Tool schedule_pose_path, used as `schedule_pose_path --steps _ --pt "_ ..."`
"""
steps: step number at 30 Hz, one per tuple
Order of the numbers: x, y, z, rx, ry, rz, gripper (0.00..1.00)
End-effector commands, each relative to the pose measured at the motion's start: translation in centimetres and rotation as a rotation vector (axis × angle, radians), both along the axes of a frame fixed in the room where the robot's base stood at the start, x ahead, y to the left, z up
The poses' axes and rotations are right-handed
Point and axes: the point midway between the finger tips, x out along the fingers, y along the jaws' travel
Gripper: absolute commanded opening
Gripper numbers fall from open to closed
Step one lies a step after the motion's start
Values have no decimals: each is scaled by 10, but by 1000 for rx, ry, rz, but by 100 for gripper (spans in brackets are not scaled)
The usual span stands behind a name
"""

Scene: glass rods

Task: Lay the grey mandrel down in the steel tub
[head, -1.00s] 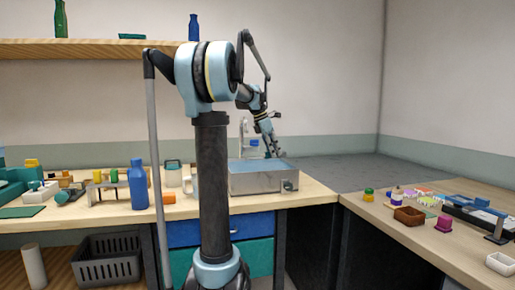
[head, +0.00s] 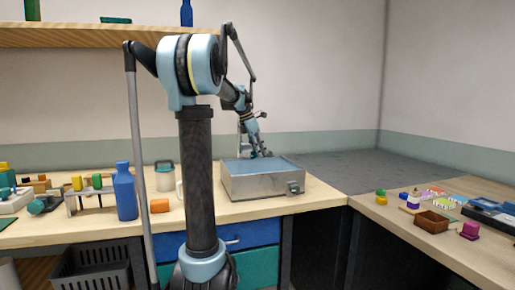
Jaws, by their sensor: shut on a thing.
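The steel tub (head: 262,187) is an open grey metal box on the wooden counter, right of my arm's column. Something light blue shows inside its top. My gripper (head: 261,153) points down at the tub's back edge in the picture, over or just behind its opening. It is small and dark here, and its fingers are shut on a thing. The grey mandrel cannot be made out clearly; a thin grey thing at the fingers blends with the gripper and the wall. Whether the gripper touches the tub cannot be told.
A side counter at right holds a brown tray (head: 431,222) and a magenta piece (head: 470,230).

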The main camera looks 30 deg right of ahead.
Motion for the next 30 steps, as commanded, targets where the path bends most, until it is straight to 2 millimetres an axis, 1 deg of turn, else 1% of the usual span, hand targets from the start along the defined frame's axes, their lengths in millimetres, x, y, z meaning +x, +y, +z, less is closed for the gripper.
schedule_pose_path --steps 3,24,30 --pt "0 -1 -12 0 0 -2 0" --pt "-2 -2 -79 0 -1 -4 0" --pt "-1 -3 -95 0 0 -3 0"
